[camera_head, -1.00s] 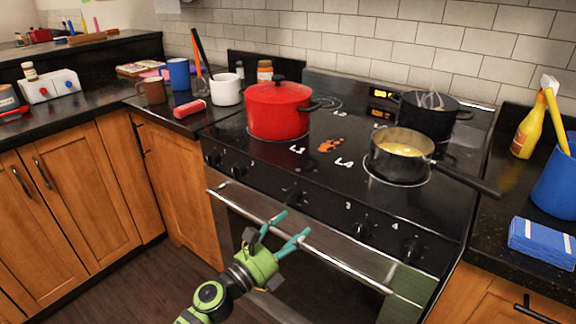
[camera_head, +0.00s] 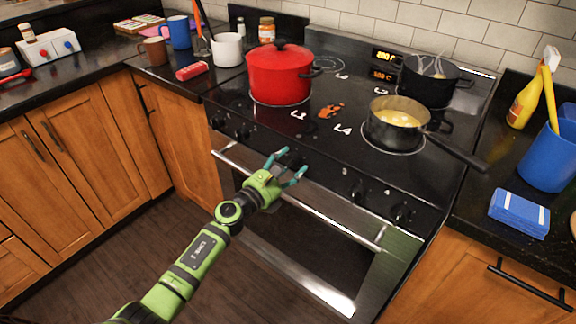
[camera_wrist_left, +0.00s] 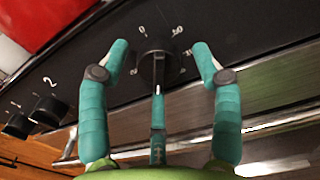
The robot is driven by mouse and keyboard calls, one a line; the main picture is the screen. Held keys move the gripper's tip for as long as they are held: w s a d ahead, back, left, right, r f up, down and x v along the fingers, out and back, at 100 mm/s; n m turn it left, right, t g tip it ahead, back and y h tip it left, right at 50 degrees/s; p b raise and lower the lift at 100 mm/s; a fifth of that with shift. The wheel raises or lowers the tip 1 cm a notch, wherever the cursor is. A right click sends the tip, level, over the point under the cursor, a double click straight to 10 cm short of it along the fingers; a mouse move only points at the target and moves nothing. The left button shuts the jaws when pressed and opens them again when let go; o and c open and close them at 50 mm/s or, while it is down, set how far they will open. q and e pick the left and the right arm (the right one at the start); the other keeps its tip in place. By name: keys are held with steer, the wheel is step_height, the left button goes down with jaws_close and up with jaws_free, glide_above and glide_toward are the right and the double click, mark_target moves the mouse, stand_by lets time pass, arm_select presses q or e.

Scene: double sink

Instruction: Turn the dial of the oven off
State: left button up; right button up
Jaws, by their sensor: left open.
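The oven dial (camera_wrist_left: 158,62) is a black round knob in the middle of the stove's front panel. Small white marks stand around it in the left wrist view, and its lower part is partly covered by a narrow teal piece. My left gripper (camera_head: 287,164) is green with teal fingers and is in front of this middle dial. In the left wrist view the left gripper (camera_wrist_left: 160,54) is open, one finger on either side of the dial, with visible gaps between fingers and knob. The dial is mostly hidden by the fingers in the head view. My right gripper is not in view.
Other knobs sit on the panel, a left pair (camera_head: 241,131) and a right pair (camera_head: 400,214). The metal oven handle (camera_head: 335,222) runs just below the panel. A red pot (camera_head: 279,75) and a saucepan (camera_head: 396,125) with yellow contents stand on the cooktop (camera_head: 340,155).

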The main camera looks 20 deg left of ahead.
arm_select(q)
steer(key=c, duration=1.1)
